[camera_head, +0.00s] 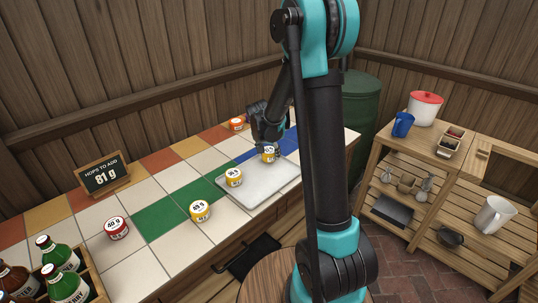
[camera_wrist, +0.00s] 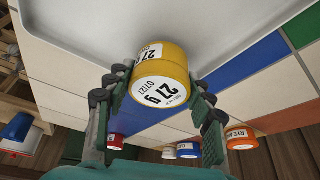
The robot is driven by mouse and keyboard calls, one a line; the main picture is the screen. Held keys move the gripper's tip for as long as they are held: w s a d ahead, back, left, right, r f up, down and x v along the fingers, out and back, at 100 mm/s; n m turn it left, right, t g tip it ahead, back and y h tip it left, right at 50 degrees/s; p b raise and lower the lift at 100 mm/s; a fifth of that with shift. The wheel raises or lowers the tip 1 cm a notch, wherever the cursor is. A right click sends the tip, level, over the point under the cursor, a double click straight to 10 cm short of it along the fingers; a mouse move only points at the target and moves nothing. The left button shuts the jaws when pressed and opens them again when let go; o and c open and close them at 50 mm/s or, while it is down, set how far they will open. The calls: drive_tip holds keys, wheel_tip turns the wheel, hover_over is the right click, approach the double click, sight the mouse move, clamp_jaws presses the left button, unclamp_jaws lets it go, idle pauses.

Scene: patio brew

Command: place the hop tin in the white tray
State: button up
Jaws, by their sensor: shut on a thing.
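My gripper (camera_head: 269,143) is shut on a yellow tin (camera_head: 269,157) with a white label. In the wrist view the held tin (camera_wrist: 162,72) reads 27 g and sits between both green fingers. The white tray (camera_head: 262,190) lies on the tiled counter, and its pale surface (camera_wrist: 95,45) fills the upper part of the wrist view. The held tin is at the tray's far end; I cannot tell whether it touches the tray floor. Another yellow tin (camera_head: 234,178) stands in the tray near its left edge.
A yellow tin (camera_head: 200,211) and a red tin (camera_head: 117,228) stand on the counter left of the tray. An orange tin (camera_head: 236,124) stands behind it. A chalkboard (camera_head: 104,176) reads "hops to add 81 g". Bottles (camera_head: 60,254) stand in a crate at front left.

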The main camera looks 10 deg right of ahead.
drive_tip(key=shift+f, duration=0.35)
drive_tip(key=shift+f, duration=0.1)
drive_tip(key=o, duration=1.1)
drive_tip(key=shift+o, duration=0.2)
drive_tip(key=v, duration=1.2)
drive_tip(key=s+d+f+n, duration=0.2)
drive_tip(key=s, duration=0.7)
drive_tip(key=s+d+f+n+y, duration=0.1)
drive_tip(key=s+d+f+n, duration=0.1)
drive_tip(key=s, duration=0.6)
drive_tip(key=s+d+f+n+y, duration=0.1)
drive_tip(key=s+f, duration=0.3)
drive_tip(key=s, duration=0.5)
drive_tip(key=shift+s+d+n, duration=0.3)
drive_tip(key=shift+d+n, duration=0.3)
